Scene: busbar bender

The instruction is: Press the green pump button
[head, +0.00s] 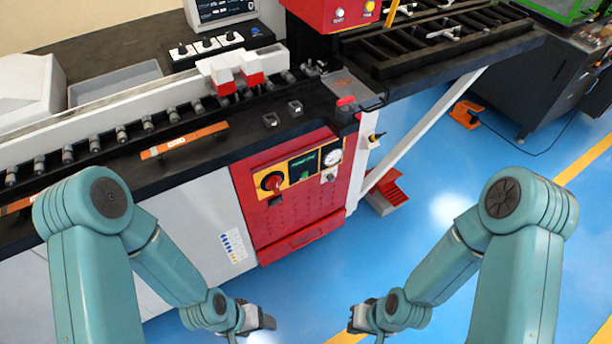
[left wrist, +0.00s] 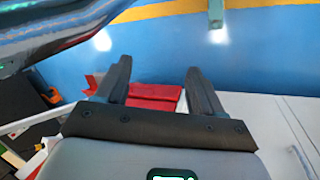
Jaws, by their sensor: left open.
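The red machine cabinet (head: 290,222) has a yellow-framed control panel (head: 288,187) on its front. The panel carries a red rotary knob (head: 272,182), a dark window with a green patch (head: 303,166) and a round gauge (head: 332,157). I cannot tell whether the green patch is the pump button or a display. My left gripper (head: 264,317) is low in front of the cabinet, below the panel and apart from it. In the left wrist view its fingers (left wrist: 156,76) are spread and empty. My right gripper (head: 358,318) hangs low to the right; its jaws are too small to read.
A roller bed with an orange bar (head: 184,141) runs along the machine's top. A white slanted brace (head: 420,130) and a red foot pedal (head: 388,190) stand right of the cabinet. An orange pedal (head: 466,114) lies farther off. Blue floor (head: 420,165) is open at right.

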